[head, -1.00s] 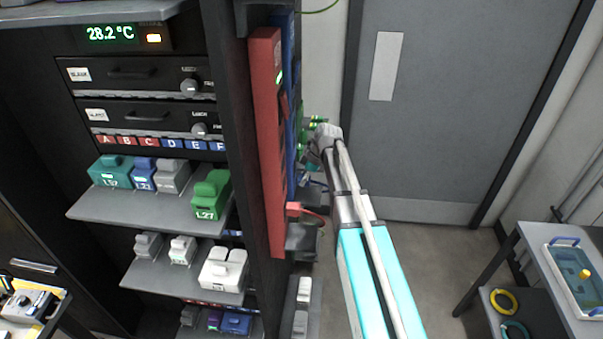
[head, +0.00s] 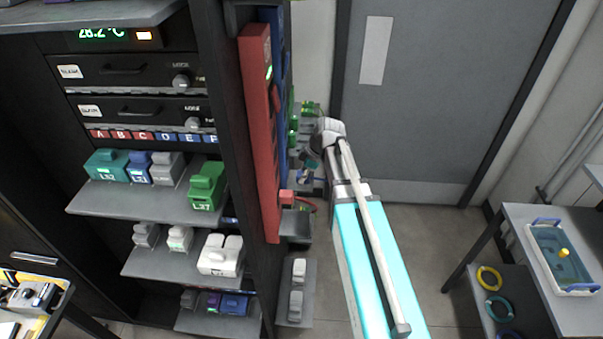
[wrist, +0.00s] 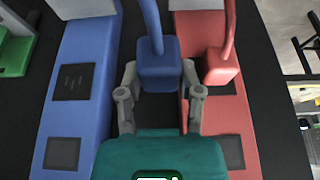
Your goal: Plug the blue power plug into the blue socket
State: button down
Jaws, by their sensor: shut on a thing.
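The blue plug (wrist: 157,72) sits between the two fingers of my gripper (wrist: 157,98) in the wrist view, with its blue cable running up. My gripper is shut on it. The plug appears over the dark gap between a blue strip (wrist: 88,45) on the left and a red strip (wrist: 215,115) on the right. The blue strip has dark square panels (wrist: 62,152), and I cannot tell which one is the socket. In the head view the blue strip (head: 276,95) shows behind the red strip (head: 258,130). There my wrist hides much of the gripper.
A red plug (wrist: 219,65) with a red cable is on the red strip, close to my right finger. Shelves with coloured modules (head: 207,185) stand left of the strips. A grey door (head: 430,110) is behind my arm. A side table (head: 575,310) with a tray stands at the right.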

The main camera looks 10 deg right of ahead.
jog(key=shift+w, duration=0.1)
dwell(0.3)
jog(key=w+d+f+b, duration=0.2)
jog(key=w+d, duration=0.4)
jog(key=w, duration=0.5)
jog(key=shift+w+d, duration=0.2)
jog(key=shift+w, duration=0.1)
jog(key=shift+a+f, duration=0.1)
jog(key=shift+a, duration=0.1)
jog(key=shift+w+a, duration=0.3)
jog(key=shift+a, duration=0.55)
jog(key=shift+w+a, duration=0.3)
jog(key=shift+a, duration=0.55)
jog(key=shift+w+a, duration=0.3)
jog(key=shift+a, duration=0.55)
jog(key=shift+w+a, duration=0.15)
jog(key=shift+a, duration=0.45)
dwell(0.8)
jog(key=shift+c, duration=0.9)
grip_release()
